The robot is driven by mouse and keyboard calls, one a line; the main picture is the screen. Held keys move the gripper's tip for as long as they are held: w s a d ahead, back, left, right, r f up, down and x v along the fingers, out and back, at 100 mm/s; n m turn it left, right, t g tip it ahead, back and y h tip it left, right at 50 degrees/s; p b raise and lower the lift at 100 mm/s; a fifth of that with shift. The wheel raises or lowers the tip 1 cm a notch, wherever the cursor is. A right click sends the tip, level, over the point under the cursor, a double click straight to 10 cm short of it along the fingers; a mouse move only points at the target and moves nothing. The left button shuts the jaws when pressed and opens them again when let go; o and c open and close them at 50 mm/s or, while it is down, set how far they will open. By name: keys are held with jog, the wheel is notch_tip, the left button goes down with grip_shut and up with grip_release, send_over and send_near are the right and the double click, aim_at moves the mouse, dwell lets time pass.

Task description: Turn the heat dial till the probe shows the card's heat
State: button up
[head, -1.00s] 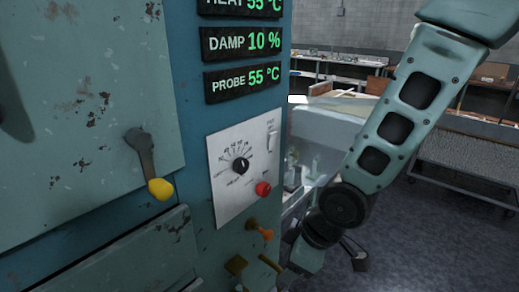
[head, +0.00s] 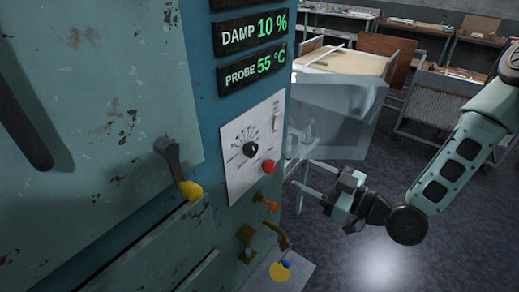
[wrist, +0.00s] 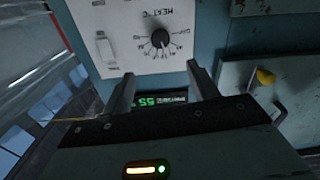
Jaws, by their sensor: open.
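The heat dial (head: 250,148) is a black knob on a white scale plate on the blue cabinet front. In the wrist view the dial (wrist: 160,38) appears upside down under the lettering HEAT °C, beyond the fingertips. I cannot read its pointer setting. The probe display (head: 252,70) reads 55 °C in green. My gripper (head: 300,176) is to the right of the dial, apart from it. Its fingers (wrist: 160,70) are spread and empty, pointing at the panel. No card is recognisable in these views. The heat display is cut off above the head view.
The damp display (head: 252,32) reads 10 %. A yellow-tipped lever (head: 188,187) projects at left. Open floor (head: 375,260) lies right of the cabinet.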

jog(key=b, duration=0.8)
send_near(254, 151)
jog(key=x, duration=0.7)
jog(key=shift+w+a+r, duration=0.1)
jog(key=shift+w+a, duration=0.15)
jog(key=shift+a, duration=0.05)
jog(key=shift+w+a, duration=0.4)
jog(key=shift+a, duration=0.1)
jog(key=c, duration=1)
jog(key=shift+f, duration=0.2)
